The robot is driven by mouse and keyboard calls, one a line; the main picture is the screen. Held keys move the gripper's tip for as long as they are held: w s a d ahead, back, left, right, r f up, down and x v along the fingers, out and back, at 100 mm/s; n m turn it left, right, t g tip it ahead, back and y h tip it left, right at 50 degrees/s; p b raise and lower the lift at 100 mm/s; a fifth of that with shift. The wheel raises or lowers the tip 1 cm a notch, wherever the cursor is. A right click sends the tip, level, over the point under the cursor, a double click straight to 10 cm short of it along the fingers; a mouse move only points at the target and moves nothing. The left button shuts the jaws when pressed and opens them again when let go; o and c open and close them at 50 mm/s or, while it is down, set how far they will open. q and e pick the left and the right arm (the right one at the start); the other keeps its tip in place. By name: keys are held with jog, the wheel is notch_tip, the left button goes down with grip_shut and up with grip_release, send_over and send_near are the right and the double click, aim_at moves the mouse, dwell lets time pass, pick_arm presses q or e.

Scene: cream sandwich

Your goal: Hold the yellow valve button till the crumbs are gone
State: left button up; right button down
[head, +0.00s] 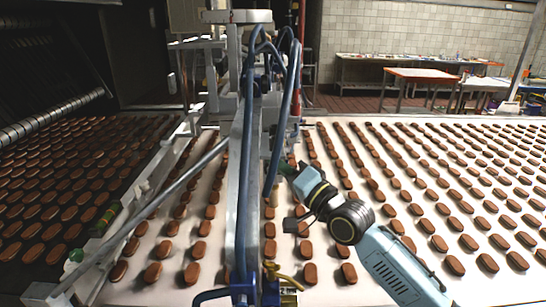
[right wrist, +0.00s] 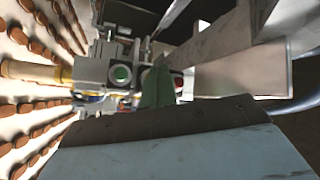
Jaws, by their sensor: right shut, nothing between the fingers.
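My right gripper (head: 286,168) reaches in from the right in the head view, its green fingers beside the blue hoses and metal frame. In the right wrist view its fingers (right wrist: 156,86) are shut and empty, in front of a grey box (right wrist: 97,72) between a green button (right wrist: 120,74) and a red button (right wrist: 179,82). Whether they touch the box I cannot tell. I cannot make out a yellow button for certain; the fingers cover the space between the two buttons. No crumbs can be told apart. My left gripper is not in view.
Rows of brown oval biscuits cover the pale belt (head: 340,292) on both sides of the metal frame (head: 240,150). Brass fittings (head: 275,270) and blue pipes stand at its near end. A yellow cylinder (right wrist: 35,70) juts left from the box. Tables stand far back.

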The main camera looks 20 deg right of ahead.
jog(key=shift+w+d, duration=0.15)
jog(key=shift+w, duration=0.25)
dwell(1.4)
dwell(0.6)
jog(key=shift+s+a+p, duration=0.25)
jog(key=shift+s+p, duration=0.3)
jog(key=shift+s, duration=0.25)
jog(key=s+p, duration=0.2)
jog(key=s+a+p, duration=0.1)
jog(key=s, duration=0.2)
jog(key=shift+a+p, duration=0.2)
jog(key=shift+p, duration=0.15)
